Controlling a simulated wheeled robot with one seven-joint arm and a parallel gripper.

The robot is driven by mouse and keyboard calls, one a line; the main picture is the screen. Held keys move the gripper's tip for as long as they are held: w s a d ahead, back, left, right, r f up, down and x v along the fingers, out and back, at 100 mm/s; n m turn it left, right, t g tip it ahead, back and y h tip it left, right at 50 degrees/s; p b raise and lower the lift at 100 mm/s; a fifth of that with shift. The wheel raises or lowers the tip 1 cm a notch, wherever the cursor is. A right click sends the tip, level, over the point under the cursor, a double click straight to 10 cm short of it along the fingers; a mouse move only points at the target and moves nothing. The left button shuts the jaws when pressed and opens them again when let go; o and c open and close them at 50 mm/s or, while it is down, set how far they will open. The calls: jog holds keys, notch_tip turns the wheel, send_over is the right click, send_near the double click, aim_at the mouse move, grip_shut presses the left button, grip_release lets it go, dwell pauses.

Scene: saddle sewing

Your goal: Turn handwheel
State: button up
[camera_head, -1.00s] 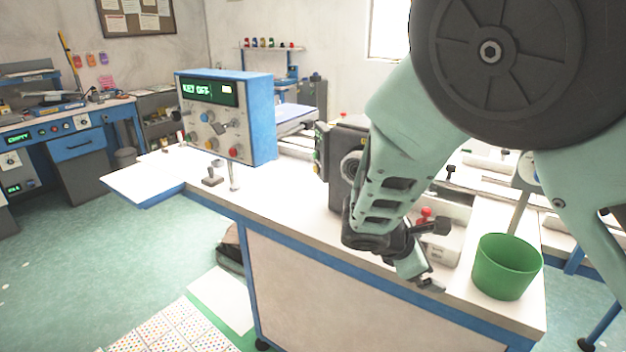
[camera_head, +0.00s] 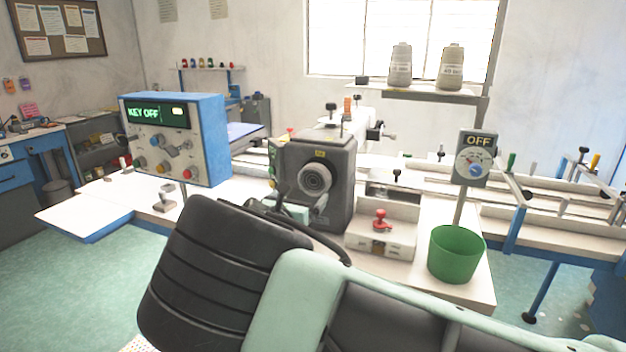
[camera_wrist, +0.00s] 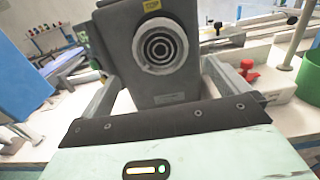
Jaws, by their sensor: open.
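The handwheel (camera_head: 315,180) is a round grey disc with concentric rings on the end face of the dark grey sewing machine head (camera_head: 345,160). In the wrist view the handwheel (camera_wrist: 160,46) is near the top centre, below a yellow "TOP" label. My gripper (camera_wrist: 161,76) is open and empty, its two fingers spread wide at left and right, pointing toward the machine. The fingers lie to either side of and lower than the wheel; I cannot tell the gap in depth. In the head view my arm covers most of the gripper and the front of the bench.
A control box (camera_head: 178,140) reading "KEY OFF" stands left. A white tray with a red knob (camera_head: 381,220), a green bin (camera_head: 456,254) and an "OFF" dial post (camera_head: 474,158) stand right. Thread cones (camera_head: 400,66) sit on a shelf behind.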

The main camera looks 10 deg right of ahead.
aim_at(312, 184)
jog(key=p+x, duration=0.2)
jog(key=x, duration=0.7)
jog(key=shift+w+d, duration=0.25)
jog(key=c, duration=0.9)
